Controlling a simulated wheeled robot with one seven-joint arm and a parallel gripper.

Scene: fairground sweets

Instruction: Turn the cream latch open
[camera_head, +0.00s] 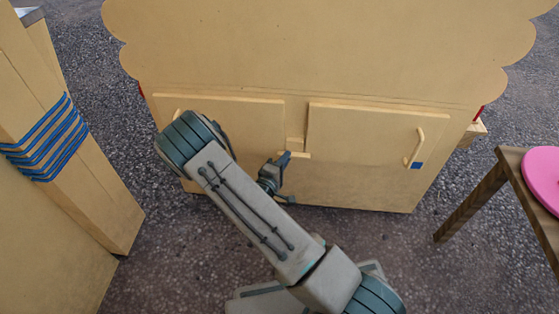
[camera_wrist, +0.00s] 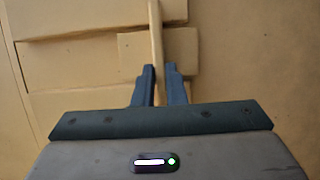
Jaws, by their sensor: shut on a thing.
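The cream latch (camera_head: 301,155) is a small thin bar on the front of a cream cabinet (camera_head: 330,185), at the gap between its two doors. It lies about level in the head view, in front of a small cream block (camera_head: 296,144). In the wrist view the latch (camera_wrist: 155,35) runs down from the top edge to my gripper (camera_wrist: 160,72). The dark fingers are shut on the bar, one on each side. In the head view my gripper (camera_head: 285,160) is at the latch. The fingers hide part of the bar.
The left door (camera_head: 250,125) and right door (camera_head: 360,135) look closed. The right door has a cream handle (camera_head: 415,148) and a blue square (camera_head: 416,166). A post with blue cord (camera_head: 45,140) stands left. A wooden table (camera_head: 520,185) with a pink disc (camera_head: 545,175) stands right.

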